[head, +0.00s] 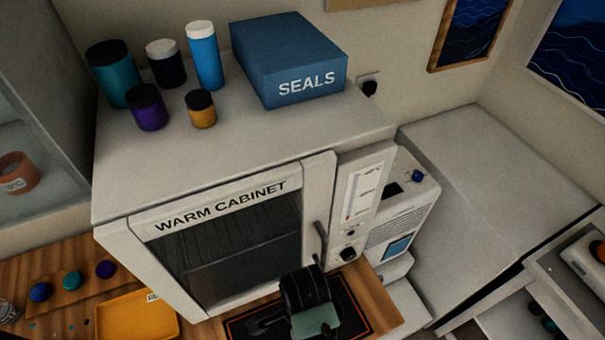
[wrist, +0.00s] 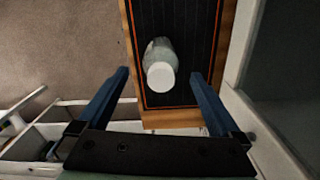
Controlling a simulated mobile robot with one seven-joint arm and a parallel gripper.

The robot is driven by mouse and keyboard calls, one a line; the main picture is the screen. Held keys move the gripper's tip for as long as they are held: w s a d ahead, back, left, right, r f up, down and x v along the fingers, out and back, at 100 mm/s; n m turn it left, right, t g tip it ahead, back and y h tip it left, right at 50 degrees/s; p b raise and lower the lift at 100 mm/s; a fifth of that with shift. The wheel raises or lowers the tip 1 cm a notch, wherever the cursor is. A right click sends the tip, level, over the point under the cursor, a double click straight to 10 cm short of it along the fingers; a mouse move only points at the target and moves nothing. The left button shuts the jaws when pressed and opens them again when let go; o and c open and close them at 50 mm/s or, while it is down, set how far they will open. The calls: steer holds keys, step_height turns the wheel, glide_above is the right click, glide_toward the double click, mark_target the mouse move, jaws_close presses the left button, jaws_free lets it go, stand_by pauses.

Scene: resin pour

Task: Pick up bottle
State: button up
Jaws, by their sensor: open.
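A pale bottle (wrist: 158,50) with a round white cap (wrist: 160,76) appears to stand on a black, orange-edged mat (wrist: 195,25) in the wrist view. My gripper (wrist: 160,73) is open, with one blue finger to the left of the bottle and one to the right, a gap showing on each side. Nothing is held. In the head view the end of my arm covers part of the mat (head: 358,318) in front of the cabinet, and I cannot make out the pale bottle there.
A warm cabinet (head: 215,200) stands behind the mat, with several capped containers, among them a blue one (head: 204,60), and a blue SEALS box (head: 285,60) on top. A yellow tray (head: 135,318) lies left on the wooden bench. A white machine (head: 400,205) stands right.

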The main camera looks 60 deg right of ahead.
steer(key=shift+w+a+f+p, duration=0.1)
steer(key=shift+f+p, duration=0.45)
steer(key=shift+f, duration=1.75)
steer(key=shift+c, duration=0.2)
jaws_close()
steer(key=shift+r+b, duration=0.75)
steer(key=shift+r, duration=4.3)
